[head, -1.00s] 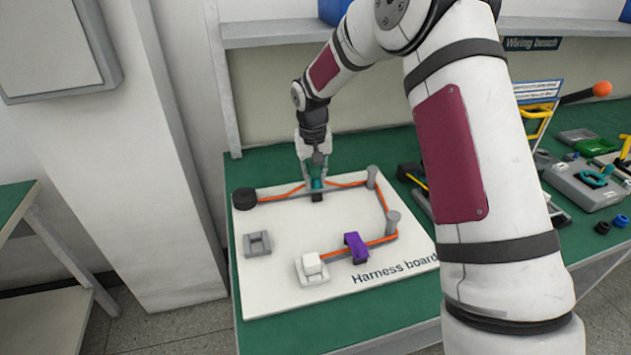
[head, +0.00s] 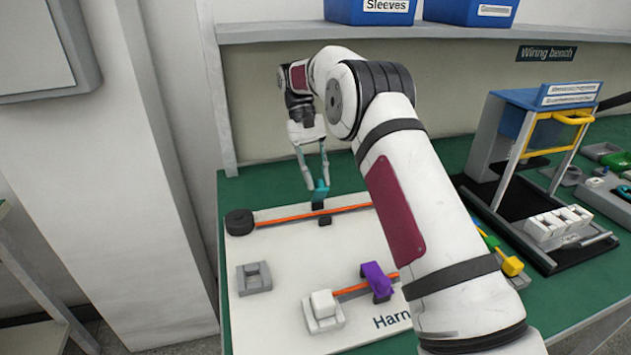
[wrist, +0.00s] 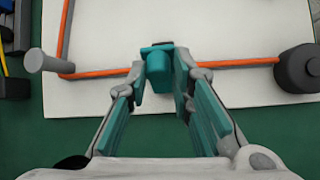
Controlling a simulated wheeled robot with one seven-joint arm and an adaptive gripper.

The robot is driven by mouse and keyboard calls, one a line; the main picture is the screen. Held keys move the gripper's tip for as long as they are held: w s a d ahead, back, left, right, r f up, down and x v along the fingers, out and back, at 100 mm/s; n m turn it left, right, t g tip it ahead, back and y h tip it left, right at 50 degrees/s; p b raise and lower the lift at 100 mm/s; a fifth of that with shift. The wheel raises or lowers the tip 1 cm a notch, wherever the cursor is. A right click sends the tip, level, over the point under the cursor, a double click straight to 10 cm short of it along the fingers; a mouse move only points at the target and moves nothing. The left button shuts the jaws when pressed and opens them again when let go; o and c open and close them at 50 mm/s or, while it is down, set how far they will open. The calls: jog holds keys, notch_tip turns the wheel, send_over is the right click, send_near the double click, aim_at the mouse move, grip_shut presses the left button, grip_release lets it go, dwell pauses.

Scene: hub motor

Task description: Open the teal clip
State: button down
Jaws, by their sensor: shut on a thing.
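The teal clip (head: 320,194) stands at the back of the white harness board (head: 285,300). Its teal lever stands up above a dark base (head: 323,219) on the orange wire (head: 280,217). In the wrist view the teal clip (wrist: 158,60) is between my two fingertips. My gripper (head: 315,184) points down from above and is shut on the teal clip; its fingers (wrist: 163,80) sit on either side of the lever. The wire (wrist: 105,72) runs past the clip on both sides. The clip's far side and hinge are hidden.
A purple clip (head: 377,281), a white connector block (head: 323,305) and an empty grey holder (head: 254,277) are nearer on the board. A black round part (head: 239,222) holds the wire's left end. A grey post (wrist: 50,62) stands beside the wire. Right: a rack (head: 545,125) and tools.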

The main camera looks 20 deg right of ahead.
jog(key=shift+w+d+f, duration=0.1)
jog(key=shift+d, duration=0.15)
